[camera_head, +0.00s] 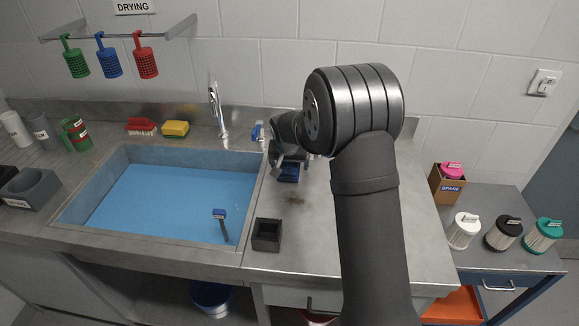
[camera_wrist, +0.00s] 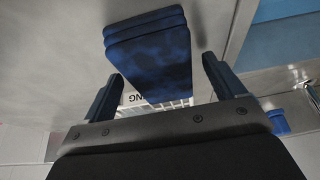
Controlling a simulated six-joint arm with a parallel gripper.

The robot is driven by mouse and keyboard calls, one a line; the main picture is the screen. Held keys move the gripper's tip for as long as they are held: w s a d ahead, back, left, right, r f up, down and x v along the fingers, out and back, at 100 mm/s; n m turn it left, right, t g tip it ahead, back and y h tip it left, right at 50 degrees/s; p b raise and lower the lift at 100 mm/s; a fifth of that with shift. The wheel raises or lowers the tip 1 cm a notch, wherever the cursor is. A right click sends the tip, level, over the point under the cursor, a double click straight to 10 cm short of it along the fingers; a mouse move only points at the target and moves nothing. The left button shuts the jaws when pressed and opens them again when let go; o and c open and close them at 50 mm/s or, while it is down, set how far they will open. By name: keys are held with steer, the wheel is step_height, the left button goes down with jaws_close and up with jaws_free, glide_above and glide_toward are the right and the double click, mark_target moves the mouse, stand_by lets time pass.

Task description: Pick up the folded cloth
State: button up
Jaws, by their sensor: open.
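The folded cloth is a dark blue stack of layers. In the wrist view the cloth (camera_wrist: 148,45) lies ahead of my gripper (camera_wrist: 163,68), its near end reaching between the two spread fingers. My gripper is open, with a gap showing beside the cloth on each side; contact cannot be told. In the head view the cloth (camera_head: 289,173) shows on the steel counter right of the sink, partly hidden by my gripper (camera_head: 283,160) and wrist. A pale slatted thing with a label shows behind the cloth in the wrist view, mostly hidden.
The sink (camera_head: 160,200) with blue water is left of my gripper, with a tap (camera_head: 216,110) behind it. A small dark square holder (camera_head: 267,233) stands on the counter's front part. A blue-topped bottle (camera_head: 258,131) is close behind. The counter between cloth and holder is clear, with a brown stain.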

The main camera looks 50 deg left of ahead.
mark_target(289, 163)
steer(key=c, duration=1.1)
steer(key=shift+r, duration=0.1)
step_height(289, 163, up, 4)
steer(key=w+d+r, duration=0.2)
steer(key=d, duration=0.1)
steer(key=w+d+r, duration=0.2)
steer(key=d, duration=0.1)
steer(key=w+d+r, duration=0.2)
steer(key=d, duration=0.2)
steer(key=shift+r, duration=0.4)
